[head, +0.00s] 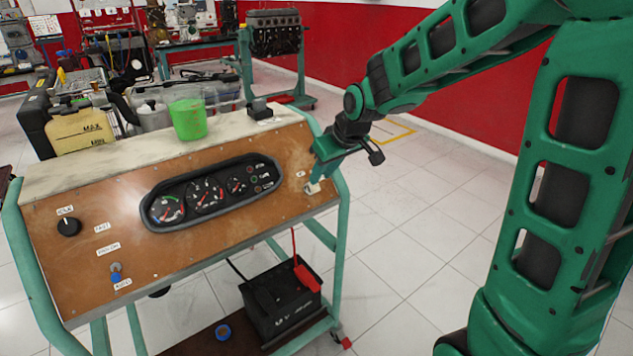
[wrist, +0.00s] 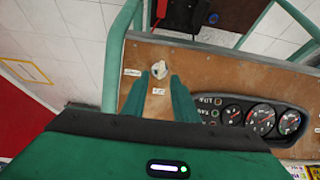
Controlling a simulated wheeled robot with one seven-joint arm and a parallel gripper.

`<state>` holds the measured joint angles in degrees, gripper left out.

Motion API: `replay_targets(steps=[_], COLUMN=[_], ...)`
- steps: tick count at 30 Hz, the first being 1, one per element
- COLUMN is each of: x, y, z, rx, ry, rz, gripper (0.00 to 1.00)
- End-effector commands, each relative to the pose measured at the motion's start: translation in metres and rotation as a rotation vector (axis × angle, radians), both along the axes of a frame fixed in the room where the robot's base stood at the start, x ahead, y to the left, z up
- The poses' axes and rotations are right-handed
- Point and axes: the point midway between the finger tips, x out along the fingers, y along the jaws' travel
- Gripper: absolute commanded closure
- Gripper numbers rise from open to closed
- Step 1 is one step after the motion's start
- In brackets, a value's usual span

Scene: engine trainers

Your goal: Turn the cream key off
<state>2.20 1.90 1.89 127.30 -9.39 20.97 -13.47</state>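The cream key (wrist: 159,69) sits on the brown panel (wrist: 200,60), seen in the wrist view just beyond and between my fingertips. A white label lies to its left and another below it. My gripper (wrist: 158,77) is open, with one green finger on each side of the key's line; I cannot tell whether either touches it. In the head view my gripper (head: 314,184) is at the right end of the panel (head: 120,190), and it largely hides the key there.
A gauge cluster (head: 212,192) is left of my gripper. A black knob (head: 69,227) and a blue-tipped switch (head: 116,274) are farther left. A black battery (head: 282,306) sits below.

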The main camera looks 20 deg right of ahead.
Motion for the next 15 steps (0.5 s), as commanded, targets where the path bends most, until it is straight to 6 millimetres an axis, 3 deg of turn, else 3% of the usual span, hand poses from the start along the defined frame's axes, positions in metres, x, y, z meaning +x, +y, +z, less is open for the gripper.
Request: replay_targets(steps=[6,15], x=[-0.015,-0.023], y=[-0.005,-0.007], z=[0.03,0.042], rx=[0.0,0.0], ry=[-0.003,0.001], rz=[0.0,0.0], gripper=[0.73,0.73])
